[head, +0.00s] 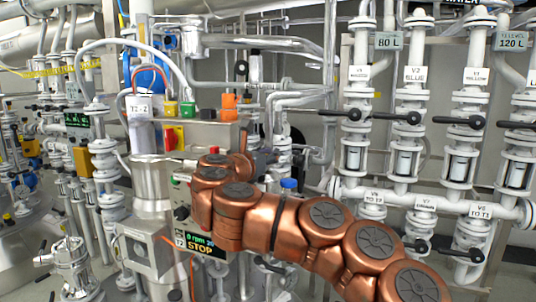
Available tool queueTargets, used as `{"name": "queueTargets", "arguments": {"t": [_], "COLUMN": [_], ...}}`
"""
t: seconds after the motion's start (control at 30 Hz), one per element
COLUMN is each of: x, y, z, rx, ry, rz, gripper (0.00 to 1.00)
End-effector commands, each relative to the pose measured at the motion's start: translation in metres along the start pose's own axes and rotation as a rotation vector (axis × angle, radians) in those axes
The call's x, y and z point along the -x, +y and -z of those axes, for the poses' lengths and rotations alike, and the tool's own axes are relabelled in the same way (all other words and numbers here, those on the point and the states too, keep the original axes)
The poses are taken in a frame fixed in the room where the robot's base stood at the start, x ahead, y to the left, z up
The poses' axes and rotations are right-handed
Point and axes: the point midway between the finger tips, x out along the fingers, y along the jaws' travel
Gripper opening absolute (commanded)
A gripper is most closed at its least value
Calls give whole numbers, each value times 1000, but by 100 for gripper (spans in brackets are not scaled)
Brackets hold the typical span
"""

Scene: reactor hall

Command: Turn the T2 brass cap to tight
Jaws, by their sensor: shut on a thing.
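My copper arm (310,225) reaches from the bottom right to the front of the T2 unit. Its last links (215,180) cover part of that unit. My gripper is hidden behind these links, so its fingers and anything between them do not show. I cannot make out the T2 brass cap; it may be behind the arm. A white label (139,108) at the upper left of the unit seems to read T2-2.
Green (188,109), yellow (170,108) and orange (229,107) fittings stand on the unit's grey top. A red and yellow switch (174,138) is just left of my arm. A blue cap (288,184) is close behind the arm. Valve columns with black handles (404,118) fill the right.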

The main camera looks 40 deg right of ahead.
Motion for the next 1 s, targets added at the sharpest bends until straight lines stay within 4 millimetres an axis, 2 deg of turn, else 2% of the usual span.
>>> {"name": "queueTargets", "arguments": {"t": [0.33, 0.83, 0.87, 1.0], "x": [1, 2, 2, 1], "y": [-1, -1, -1, -1], "z": [-1, -1, -1, -1], "rx": [-1, 0, 0, 0], "ry": [-1, -3, -3, -2], "rz": [97, 109, 109, 110], "gripper": [0, 0, 32, 44]}}
